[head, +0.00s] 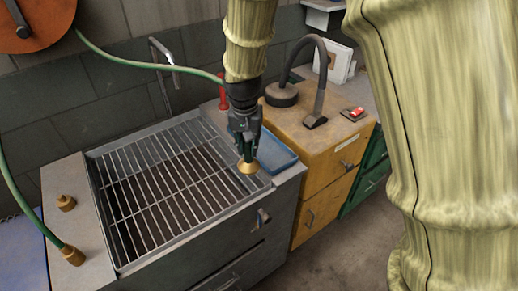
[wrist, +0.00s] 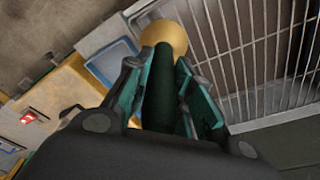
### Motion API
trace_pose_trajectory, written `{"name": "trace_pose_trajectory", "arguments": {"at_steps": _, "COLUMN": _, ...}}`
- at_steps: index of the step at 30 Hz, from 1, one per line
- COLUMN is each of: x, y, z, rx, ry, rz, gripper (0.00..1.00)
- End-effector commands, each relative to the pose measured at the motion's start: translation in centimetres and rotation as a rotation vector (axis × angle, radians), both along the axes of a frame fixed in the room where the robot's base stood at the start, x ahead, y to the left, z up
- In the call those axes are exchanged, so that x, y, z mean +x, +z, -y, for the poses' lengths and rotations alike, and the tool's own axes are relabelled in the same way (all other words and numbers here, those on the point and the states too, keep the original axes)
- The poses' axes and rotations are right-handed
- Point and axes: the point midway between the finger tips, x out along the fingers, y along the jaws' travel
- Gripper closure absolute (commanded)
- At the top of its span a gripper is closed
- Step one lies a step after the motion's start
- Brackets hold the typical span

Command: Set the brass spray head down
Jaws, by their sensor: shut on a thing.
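My gripper (head: 245,143) points down over the right part of the grated basin (head: 115,243) and is shut on the brass spray head (head: 248,168). In the wrist view the spray head shows as a round brass end (wrist: 165,38) on a dark green grip (wrist: 159,95) between the fingers. In the head view only its brass end shows clearly below the fingertips. It appears to be held above the grate, near the blue tray (head: 276,152); I cannot tell the exact gap.
A small brass fitting (head: 66,202) stands on the left ledge. A green hose (head: 22,195) ends in another brass fitting (head: 73,255) there. A yellow cabinet (head: 330,150) with a dark curved fixture (head: 318,90) and a red-topped item (head: 353,113) stands right. Much of the grate is clear.

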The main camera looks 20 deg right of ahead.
Motion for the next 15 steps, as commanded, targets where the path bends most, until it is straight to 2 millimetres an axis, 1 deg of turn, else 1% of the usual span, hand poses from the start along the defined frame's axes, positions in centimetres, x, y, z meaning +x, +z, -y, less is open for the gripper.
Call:
{"name": "trace_pose_trajectory", "arguments": {"at_steps": 1, "x": 0.1, "y": -0.7, "z": -0.1, "rx": 0.0, "ry": 0.001, "rz": 0.001, "gripper": 1.0}}
{"name": "trace_pose_trajectory", "arguments": {"at_steps": 5, "x": 0.2, "y": -1.0, "z": -0.2, "rx": 0.0, "ry": 0.003, "rz": 0.001, "gripper": 1.0}}
{"name": "trace_pose_trajectory", "arguments": {"at_steps": 8, "x": 0.9, "y": -1.0, "z": 0.2, "rx": 0.001, "ry": 0.004, "rz": 0.001, "gripper": 1.0}}
{"name": "trace_pose_trajectory", "arguments": {"at_steps": 15, "x": 4.6, "y": -1.3, "z": 3.0, "rx": 0.001, "ry": 0.001, "rz": -0.001, "gripper": 1.0}}
